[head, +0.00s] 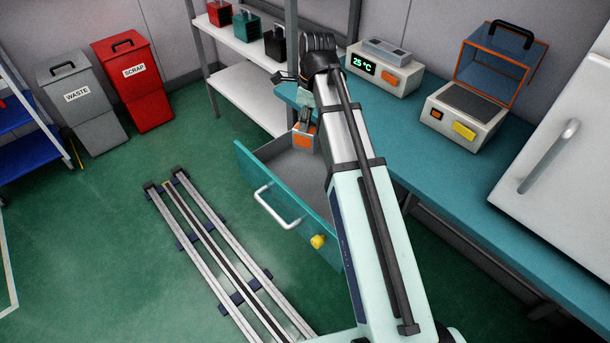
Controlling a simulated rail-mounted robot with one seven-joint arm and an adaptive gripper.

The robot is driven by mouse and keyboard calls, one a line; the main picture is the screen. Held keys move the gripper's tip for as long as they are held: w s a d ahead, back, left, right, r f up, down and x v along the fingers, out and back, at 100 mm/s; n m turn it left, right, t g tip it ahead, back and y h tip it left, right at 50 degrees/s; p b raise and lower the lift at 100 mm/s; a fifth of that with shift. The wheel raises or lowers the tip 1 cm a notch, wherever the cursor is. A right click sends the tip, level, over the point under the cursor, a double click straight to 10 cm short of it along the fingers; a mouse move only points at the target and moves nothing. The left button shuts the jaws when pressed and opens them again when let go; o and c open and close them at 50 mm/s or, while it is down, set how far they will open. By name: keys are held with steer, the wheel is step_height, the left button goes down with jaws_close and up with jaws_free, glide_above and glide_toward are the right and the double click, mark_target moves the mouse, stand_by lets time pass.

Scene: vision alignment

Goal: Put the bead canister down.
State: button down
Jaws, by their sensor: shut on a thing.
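The bead canister (304,141) looks like a small grey container with an orange front. It is in the head view, at the back right part of the open drawer (262,190). My gripper (304,123) points down from above and is shut on the canister's top. My arm hides part of the drawer's right side. I cannot tell whether the canister's bottom touches the drawer floor or hangs above it.
The teal drawer front has a white handle (278,207) and a yellow knob (318,241). The drawer floor left of the canister looks bare. On the teal bench (440,175) stand a 25 °C display unit (383,72) and an orange-framed device (463,118). Floor rails (215,250) run at left.

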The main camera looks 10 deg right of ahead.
mark_target(311, 138)
step_height(311, 138, down, 18)
steer(key=p, duration=0.1)
steer(key=shift+f, duration=0.15)
stand_by(0.4)
steer(key=shift+d+f, duration=0.1)
steer(key=shift+f, duration=0.05)
steer(key=c, duration=0.9)
jaws_free()
steer(key=r, duration=0.4)
steer(key=d+r, duration=0.1)
steer(key=r, duration=0.7)
steer(key=shift+s+d+r+b, duration=0.1)
steer(key=shift+s+d+b, duration=0.05)
steer(key=shift+s+b, duration=0.2)
